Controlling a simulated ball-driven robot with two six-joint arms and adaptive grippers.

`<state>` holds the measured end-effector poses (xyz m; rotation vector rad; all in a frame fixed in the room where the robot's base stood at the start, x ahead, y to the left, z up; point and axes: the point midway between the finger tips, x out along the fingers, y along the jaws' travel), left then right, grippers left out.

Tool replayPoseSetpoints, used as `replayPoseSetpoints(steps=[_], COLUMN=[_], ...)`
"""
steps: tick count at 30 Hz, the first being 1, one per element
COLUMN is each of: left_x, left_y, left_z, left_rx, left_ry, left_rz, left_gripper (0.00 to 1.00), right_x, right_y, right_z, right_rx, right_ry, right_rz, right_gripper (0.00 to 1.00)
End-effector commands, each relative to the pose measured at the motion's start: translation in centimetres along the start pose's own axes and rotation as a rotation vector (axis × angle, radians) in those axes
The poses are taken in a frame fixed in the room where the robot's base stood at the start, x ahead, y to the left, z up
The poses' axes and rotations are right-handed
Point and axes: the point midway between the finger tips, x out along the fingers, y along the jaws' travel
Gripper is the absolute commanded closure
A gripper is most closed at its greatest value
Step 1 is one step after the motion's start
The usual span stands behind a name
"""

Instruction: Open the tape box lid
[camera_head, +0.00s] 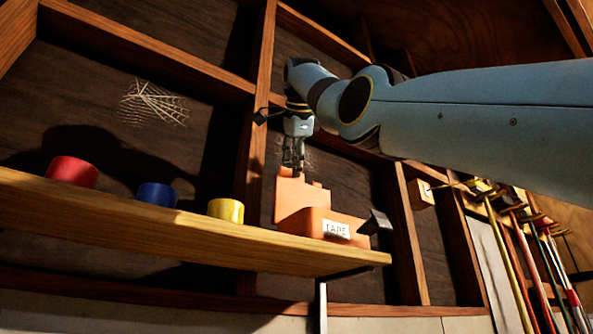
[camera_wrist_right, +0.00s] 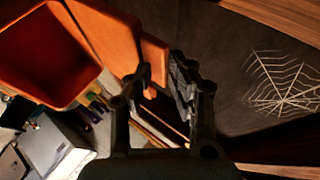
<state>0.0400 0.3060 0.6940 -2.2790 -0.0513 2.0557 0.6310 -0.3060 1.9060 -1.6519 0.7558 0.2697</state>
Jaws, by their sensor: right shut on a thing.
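The orange tape box (camera_head: 300,224) sits near the right end of the wooden shelf, with a white TAPE label on its front. Its orange lid (camera_head: 290,204) stands raised upright at the back. My right gripper (camera_head: 293,165) is above the lid, fingers pointing down, and is shut on its upper edge. In the right wrist view, the gripper (camera_wrist_right: 162,75) has the tab of the lid (camera_wrist_right: 108,36) between its fingers. The box (camera_wrist_right: 66,92) shows there at upper left, open, with no tape visible in the part of its inside that shows. My left gripper is not in view.
Red (camera_head: 72,171), blue (camera_head: 157,195) and yellow (camera_head: 226,210) tape rolls stand on the shelf (camera_head: 150,225) left of the box. Wall studs frame the back. A cobweb (camera_head: 155,103) hangs at upper left. Long-handled tools (camera_head: 515,250) hang at right.

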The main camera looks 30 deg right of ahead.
Motion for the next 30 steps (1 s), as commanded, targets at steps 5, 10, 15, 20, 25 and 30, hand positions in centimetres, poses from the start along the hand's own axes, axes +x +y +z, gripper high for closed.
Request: replayPoseSetpoints(steps=[5,10,15,20,25,30], left_x=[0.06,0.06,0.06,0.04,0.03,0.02], left_y=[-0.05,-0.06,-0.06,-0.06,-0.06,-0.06], left_z=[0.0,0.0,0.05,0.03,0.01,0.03], left_rx=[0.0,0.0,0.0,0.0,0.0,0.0], left_ry=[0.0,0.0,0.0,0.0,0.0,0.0], left_rz=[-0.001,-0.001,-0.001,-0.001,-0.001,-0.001], left_gripper=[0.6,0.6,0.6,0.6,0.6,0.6], right_x=[0.66,0.73,0.69,0.52,0.39,0.3], right_y=[0.52,0.58,0.55,0.43,0.33,0.25], right_z=[0.37,0.41,0.39,0.3,0.22,0.17], right_rx=[-0.006,-0.006,-0.006,-0.005,-0.004,-0.003], right_ry=[-0.004,-0.004,-0.004,-0.003,-0.003,-0.002], right_rz=[0.022,0.024,0.023,0.018,0.014,0.011], right_gripper=[1.0,1.0,0.67,0.67,0.67,0.67])
